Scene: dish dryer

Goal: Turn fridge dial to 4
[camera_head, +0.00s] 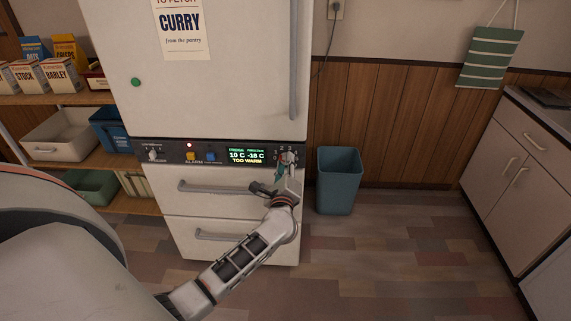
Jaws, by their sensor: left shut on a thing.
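The white fridge (215,85) stands in the middle with a dark control panel (216,143) across it. The fridge dial (288,157) is at the panel's right end, with small numbers around it; its pointer setting is too small to read. My left gripper (284,172) reaches up from below and is shut on the dial, partly covering it. The green display (246,155) reads 10 C, -18 C and TOO WARM. My right gripper is not in view.
A second dial (154,154) and yellow and blue buttons (191,156) sit further left on the panel. Drawer handles (217,187) jut out below. A blue bin (338,181) stands right of the fridge. Shelves are left, a cabinet (507,160) right, with open floor between.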

